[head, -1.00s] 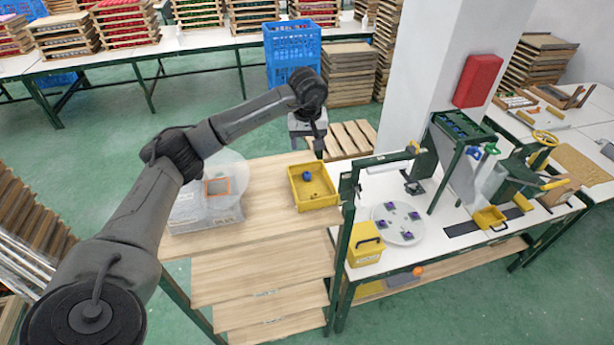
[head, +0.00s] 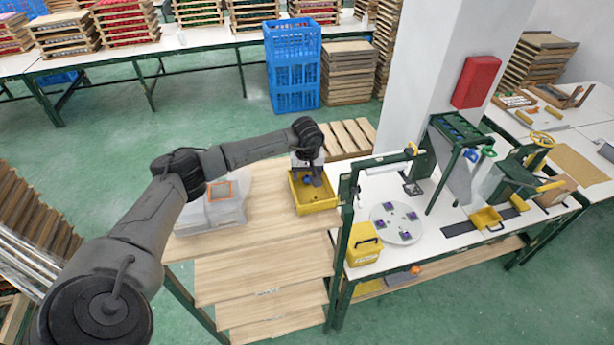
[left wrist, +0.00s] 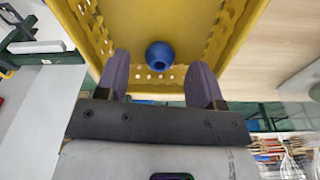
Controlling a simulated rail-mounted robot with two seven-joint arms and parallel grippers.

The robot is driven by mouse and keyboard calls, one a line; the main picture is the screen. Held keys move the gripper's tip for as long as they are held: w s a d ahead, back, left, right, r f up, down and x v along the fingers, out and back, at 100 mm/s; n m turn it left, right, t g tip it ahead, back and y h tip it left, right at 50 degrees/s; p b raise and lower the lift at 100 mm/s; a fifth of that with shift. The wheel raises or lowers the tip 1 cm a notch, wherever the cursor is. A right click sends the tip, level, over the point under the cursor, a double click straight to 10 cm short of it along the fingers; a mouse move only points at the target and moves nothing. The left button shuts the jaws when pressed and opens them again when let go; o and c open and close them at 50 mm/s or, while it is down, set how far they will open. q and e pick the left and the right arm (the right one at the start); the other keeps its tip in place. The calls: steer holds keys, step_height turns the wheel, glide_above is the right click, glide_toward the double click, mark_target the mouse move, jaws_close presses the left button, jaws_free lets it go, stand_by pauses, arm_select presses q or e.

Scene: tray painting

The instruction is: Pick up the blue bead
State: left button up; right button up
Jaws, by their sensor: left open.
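The blue bead (left wrist: 160,55) lies in the yellow tray (left wrist: 160,17), close to its perforated wall. In the left wrist view it sits between and just beyond my two fingertips, with no finger seen touching it. In the head view the bead (head: 307,179) shows as a small blue spot beside my gripper inside the yellow tray (head: 318,206). My left gripper (left wrist: 163,85) is open and empty, its fingers pointing into the tray. It also shows in the head view (head: 314,183) over the tray. My right gripper is in neither view.
The tray stands on a wooden shelf top (head: 262,225). A clear plastic box (head: 212,214) is to its left. A green post (head: 345,225) rises close on its right, with a yellow box (head: 364,244) and a round plate (head: 398,224) beyond.

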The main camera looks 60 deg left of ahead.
arm_select(q)
steer(key=shift+a+f, duration=0.1)
steer(key=shift+f, duration=0.8)
steer(key=shift+c, duration=0.3)
steer(key=c, duration=0.9)
